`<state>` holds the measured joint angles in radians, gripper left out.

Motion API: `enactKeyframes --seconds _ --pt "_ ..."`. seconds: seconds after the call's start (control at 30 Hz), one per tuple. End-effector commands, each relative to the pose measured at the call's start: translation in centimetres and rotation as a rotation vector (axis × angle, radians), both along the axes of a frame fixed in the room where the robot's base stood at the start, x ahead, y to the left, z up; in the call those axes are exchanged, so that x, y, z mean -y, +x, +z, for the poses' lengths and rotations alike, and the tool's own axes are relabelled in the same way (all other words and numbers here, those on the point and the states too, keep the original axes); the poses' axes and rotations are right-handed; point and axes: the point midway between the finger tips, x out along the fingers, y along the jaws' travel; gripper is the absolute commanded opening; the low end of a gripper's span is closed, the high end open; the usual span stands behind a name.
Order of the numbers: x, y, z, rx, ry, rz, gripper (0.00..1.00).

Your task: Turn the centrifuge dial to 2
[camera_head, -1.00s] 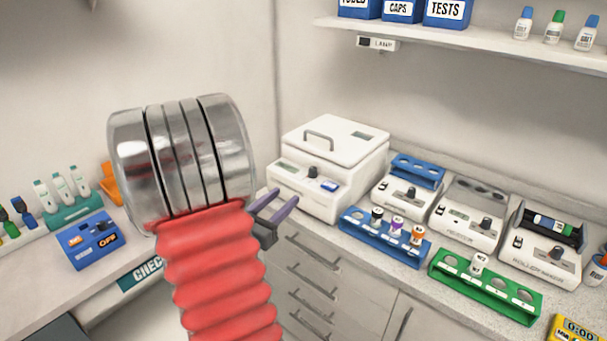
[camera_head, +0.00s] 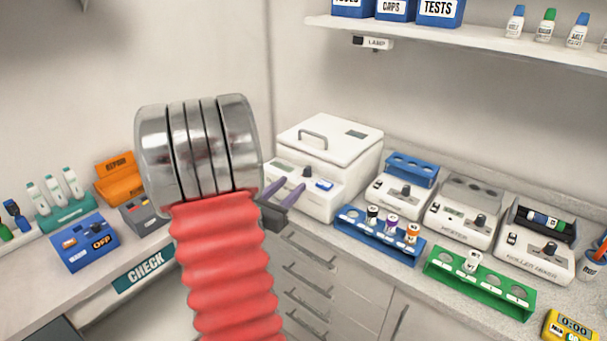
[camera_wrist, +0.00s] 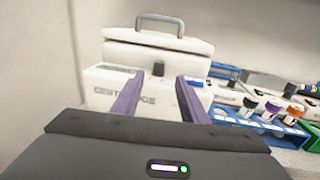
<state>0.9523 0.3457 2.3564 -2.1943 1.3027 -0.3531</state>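The white centrifuge (camera_head: 322,155) stands in the back corner of the counter, with a handle on its closed lid. Its dark dial (camera_head: 307,171) is on the front panel, beside a blue button. In the wrist view the dial (camera_wrist: 158,69) shows between my fingers, farther off, above the lettering on the centrifuge front (camera_wrist: 100,92). My gripper (camera_head: 288,189) has purple fingers and is open and empty, in front of the centrifuge panel. It also shows in the wrist view (camera_wrist: 158,98), with a wide gap between the fingers. The dial's setting is too small to read.
A blue rack (camera_head: 378,240) with capped tubes stands right of the centrifuge, and a green rack (camera_head: 480,283) is nearer. Small machines, including a roller mixer (camera_head: 535,262), line the right counter. A blue switch box (camera_head: 86,243) and an orange box (camera_head: 119,184) are on the left counter.

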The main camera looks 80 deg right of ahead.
Motion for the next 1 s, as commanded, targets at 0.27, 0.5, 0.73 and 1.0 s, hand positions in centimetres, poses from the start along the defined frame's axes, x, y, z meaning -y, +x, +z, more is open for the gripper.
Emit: enactKeyframes --seconds 0.27,0.5,0.73,1.0 --pt "4.2 -1.3 0.0 0.0 0.0 -0.002 0.4" --pt "6.9 -2.1 0.0 0.001 0.0 -0.002 0.4" --pt "7.4 -2.2 0.0 0.001 -0.001 0.0 0.4" --pt "7.4 -2.2 0.0 0.0 0.0 -0.001 0.32"
